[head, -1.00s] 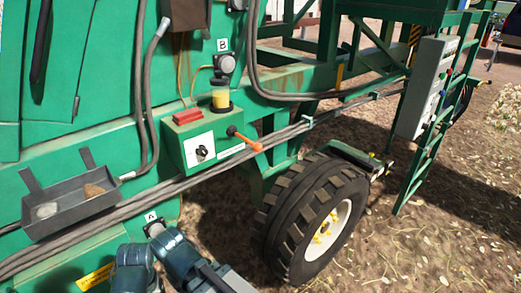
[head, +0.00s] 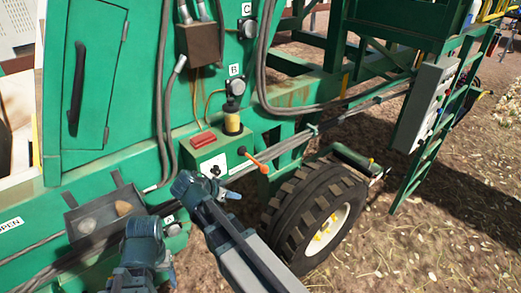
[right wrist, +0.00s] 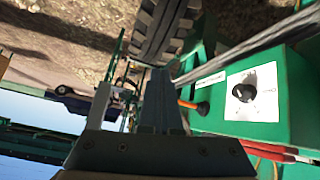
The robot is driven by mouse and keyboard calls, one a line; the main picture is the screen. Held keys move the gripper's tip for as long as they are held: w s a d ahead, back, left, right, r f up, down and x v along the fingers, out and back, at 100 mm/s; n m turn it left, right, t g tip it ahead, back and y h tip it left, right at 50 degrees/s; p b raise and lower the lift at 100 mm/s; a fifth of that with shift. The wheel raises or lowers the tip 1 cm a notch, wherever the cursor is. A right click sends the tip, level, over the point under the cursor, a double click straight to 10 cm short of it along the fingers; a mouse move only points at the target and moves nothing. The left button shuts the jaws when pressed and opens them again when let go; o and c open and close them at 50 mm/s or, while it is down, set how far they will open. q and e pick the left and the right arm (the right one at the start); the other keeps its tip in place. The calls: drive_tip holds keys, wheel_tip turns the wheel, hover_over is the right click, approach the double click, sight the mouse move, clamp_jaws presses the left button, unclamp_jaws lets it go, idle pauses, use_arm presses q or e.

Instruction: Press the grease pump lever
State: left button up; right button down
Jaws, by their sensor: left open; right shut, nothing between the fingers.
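The grease pump is a green box (head: 205,156) on the machine's side, with a yellow-filled reservoir (head: 232,122) on top. Its orange lever (head: 256,161) slants down to the right; in the right wrist view the lever (right wrist: 190,104) shows just right of my fingers. My right gripper (right wrist: 155,80) is shut and empty, its fingertips close beside the lever. I cannot tell whether they touch. In the head view my right arm reaches up below the box.
A grey tray (head: 72,222) with lumps in it hangs left of the pump. Grey hoses (head: 166,110) run beside the box. A large tyre (head: 300,215) stands right of it. A grey control cabinet (head: 424,115) and green ladder are farther right. Dry ground lies at the lower right.

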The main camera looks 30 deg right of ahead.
sight(261, 166)
use_arm(q)
wheel_tip(261, 166, up, 7)
drive_tip(key=p, duration=0.5)
use_arm(e)
drive_tip(key=w+d+r+m+h, duration=0.1)
drive_tip(key=w+d+r+m, duration=0.1)
drive_tip(key=r, duration=0.3)
drive_tip(key=w+d+r+m+h, duration=0.1)
drive_tip(key=w+d+r+m, duration=0.1)
drive_tip(key=r, duration=0.4)
drive_tip(key=shift+d+m+t+h, duration=0.4)
drive_tip(key=shift+d+m, duration=0.2)
drive_tip(key=shift+d, duration=0.1)
use_arm(q)
drive_tip(key=shift+f, duration=0.1)
use_arm(e)
drive_tip(key=shift+f, duration=0.15)
